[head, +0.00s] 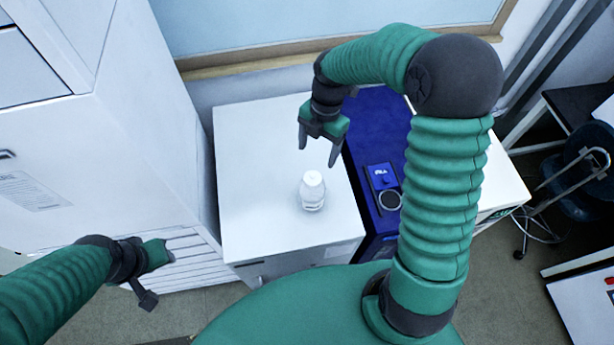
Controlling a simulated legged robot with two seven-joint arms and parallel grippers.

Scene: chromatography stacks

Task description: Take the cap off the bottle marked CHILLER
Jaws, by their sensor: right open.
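A small bottle (313,196) stands upright on the white cabinet top in the head view. Its white cap (313,178) is on it. Any marking on the bottle is too small to read. My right gripper (318,155) is open and empty, pointing down above and behind the bottle, apart from it. My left gripper (155,281) is low at the left, in front of the tall white unit and away from the bottle.
The white cabinet top (255,205) is otherwise clear around the bottle. A blue instrument (376,145) stands right beside it on the right. A tall white unit (130,130) rises at the left. A wall with a wooden-edged panel (245,66) is behind. A chair (570,180) is far right.

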